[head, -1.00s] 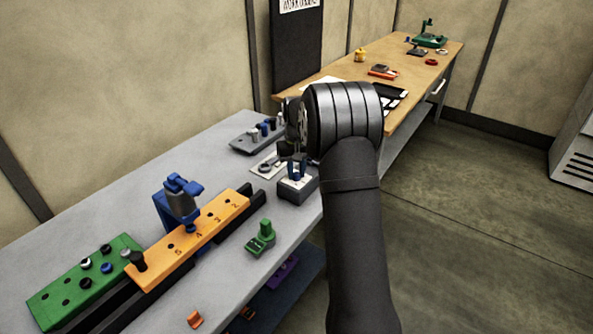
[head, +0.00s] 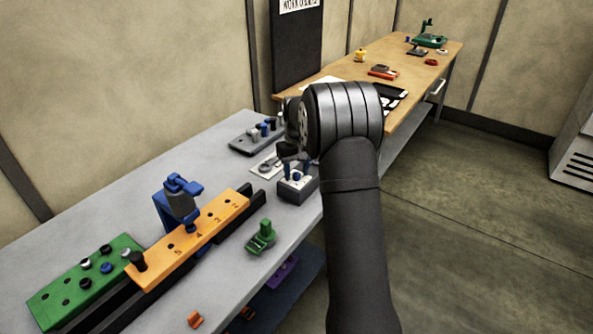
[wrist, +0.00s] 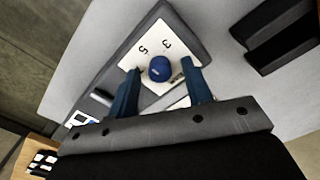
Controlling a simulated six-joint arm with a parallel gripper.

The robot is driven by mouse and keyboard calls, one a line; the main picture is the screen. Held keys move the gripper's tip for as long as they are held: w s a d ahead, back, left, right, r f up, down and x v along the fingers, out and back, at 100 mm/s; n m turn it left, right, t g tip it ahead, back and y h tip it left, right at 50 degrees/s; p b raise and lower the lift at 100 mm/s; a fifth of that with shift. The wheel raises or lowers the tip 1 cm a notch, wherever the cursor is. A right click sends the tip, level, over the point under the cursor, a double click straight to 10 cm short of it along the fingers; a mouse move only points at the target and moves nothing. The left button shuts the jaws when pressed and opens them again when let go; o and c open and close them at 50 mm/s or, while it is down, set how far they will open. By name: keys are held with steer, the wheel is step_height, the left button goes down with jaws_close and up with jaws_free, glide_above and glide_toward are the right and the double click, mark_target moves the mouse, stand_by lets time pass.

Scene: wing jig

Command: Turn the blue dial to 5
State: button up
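The blue dial (wrist: 159,68) is a round knob on a white plate (wrist: 150,40) in the wrist view. The digits 5 and 3 are readable on the plate; a finger covers part of it, and I cannot tell where the dial points. In the head view the dial's grey box (head: 299,194) stands near the bench's right edge. My gripper (wrist: 161,74) is open, with one blue finger on each side of the dial and a gap to it visible on both sides. In the head view my gripper (head: 294,164) is just above the box, partly hidden by my wrist.
A grey block with pegs (head: 243,146) stands behind the box. A green clamp-like part (head: 262,238) is in front. An orange numbered bar (head: 205,235), a blue clamp (head: 166,208) and a green block with holes (head: 88,279) lie to the left. Bare bench (head: 130,190) shows at the back left.

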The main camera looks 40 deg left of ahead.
mark_target(296, 173)
step_height(296, 173, up, 17)
steer(key=shift+r, duration=0.2)
stand_by(0.5)
steer(key=shift+f, duration=0.1)
stand_by(0.4)
step_height(296, 173, down, 17)
steer(key=shift+f, duration=0.15)
stand_by(0.4)
